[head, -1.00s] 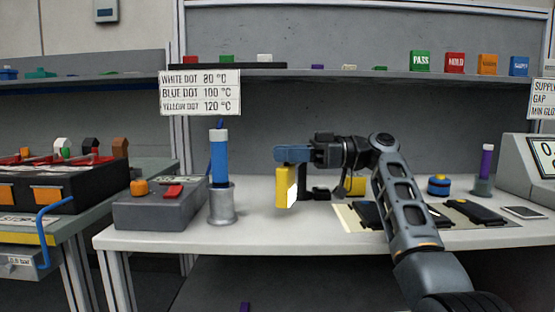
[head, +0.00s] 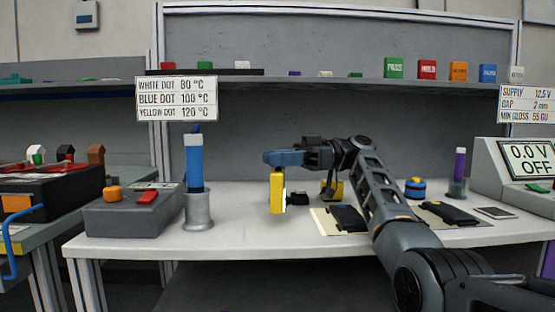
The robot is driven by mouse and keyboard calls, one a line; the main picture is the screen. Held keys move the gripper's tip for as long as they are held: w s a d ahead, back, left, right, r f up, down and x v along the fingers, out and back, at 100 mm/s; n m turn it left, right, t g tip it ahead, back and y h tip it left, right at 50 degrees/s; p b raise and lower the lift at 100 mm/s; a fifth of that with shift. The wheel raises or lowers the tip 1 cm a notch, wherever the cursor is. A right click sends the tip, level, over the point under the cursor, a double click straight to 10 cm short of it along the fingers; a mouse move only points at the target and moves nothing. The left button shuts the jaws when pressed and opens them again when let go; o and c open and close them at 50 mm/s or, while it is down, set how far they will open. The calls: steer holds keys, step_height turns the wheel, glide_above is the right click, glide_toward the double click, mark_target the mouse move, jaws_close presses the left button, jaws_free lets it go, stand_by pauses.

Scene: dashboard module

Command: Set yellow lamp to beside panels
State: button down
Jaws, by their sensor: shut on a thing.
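The yellow lamp (head: 276,192) is an upright yellow block with a bright white face on its right side. It hangs from my gripper (head: 281,159), whose blue fingers are shut on its top. I cannot tell whether its lower end touches the bench. The dark panels lie to the right on pale mats: one panel (head: 347,218) left of my forearm and another (head: 449,213) right of it. My forearm crosses in front of the space between them.
A second yellow object (head: 332,189) with a black part stands behind the panels, and a small black block (head: 298,198) is right of the lamp. A blue tool stands in a metal holder (head: 197,212) on the left. White bench (head: 240,215) is bare left of the lamp.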

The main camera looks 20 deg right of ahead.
steer(key=c, duration=1.1)
jaws_free()
steer(key=shift+d+r, duration=0.15)
steer(key=shift+r, duration=0.15)
steer(key=shift+o, duration=0.7)
steer(key=shift+f, duration=0.1)
steer(key=d, duration=0.7)
steer(key=shift+s+d+p, duration=0.25)
steer(key=shift+d+p, duration=0.05)
